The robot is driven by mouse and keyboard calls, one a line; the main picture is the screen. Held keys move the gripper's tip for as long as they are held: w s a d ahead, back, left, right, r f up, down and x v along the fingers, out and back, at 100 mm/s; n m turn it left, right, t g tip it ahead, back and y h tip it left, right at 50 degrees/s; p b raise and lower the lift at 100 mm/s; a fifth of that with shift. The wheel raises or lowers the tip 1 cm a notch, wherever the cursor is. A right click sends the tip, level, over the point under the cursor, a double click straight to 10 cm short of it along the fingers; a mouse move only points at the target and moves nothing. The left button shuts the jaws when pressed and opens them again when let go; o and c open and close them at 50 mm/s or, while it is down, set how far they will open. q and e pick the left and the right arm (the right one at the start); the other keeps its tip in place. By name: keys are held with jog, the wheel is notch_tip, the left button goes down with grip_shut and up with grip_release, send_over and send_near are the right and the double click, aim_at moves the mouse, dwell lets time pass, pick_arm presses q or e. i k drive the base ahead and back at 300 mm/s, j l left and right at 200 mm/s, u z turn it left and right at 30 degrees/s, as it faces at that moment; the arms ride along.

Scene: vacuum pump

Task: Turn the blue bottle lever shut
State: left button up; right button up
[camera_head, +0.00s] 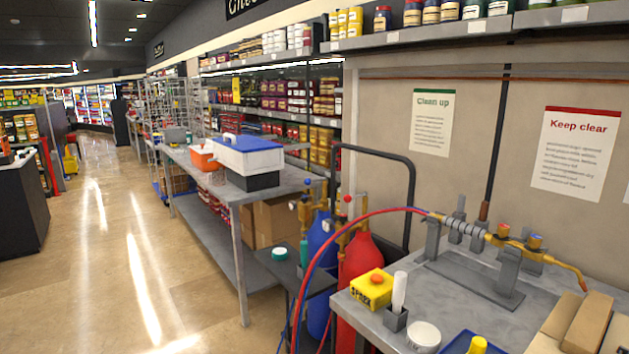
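The blue bottle (319,245) stands upright at the middle of the view, behind and left of the red bottle (361,262). Brass valve fittings (307,208) with a small blue knob (307,182) sit at its top. The lever is too small to tell its position. The red bottle and hoses partly hide the blue bottle. Neither of my grippers is in view.
A red hose (318,258) arcs from the bottles to a brass torch (515,240) on a grey stand. The right workbench (450,270) holds a yellow box (373,288). A black trolley handle (409,190) rises behind the bottles. The left floor is clear.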

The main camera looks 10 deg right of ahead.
aim_at(308, 182)
jog(key=i+j+z, duration=0.1)
jog(key=i+j, duration=0.35)
jog(key=i, duration=0.3)
jog(key=i+j+z, duration=0.1)
jog(key=i+j, duration=0.4)
jog(key=i, duration=0.2)
jog(key=i+j+z, duration=0.1)
jog(key=i+j, duration=0.4)
jog(key=i, duration=0.2)
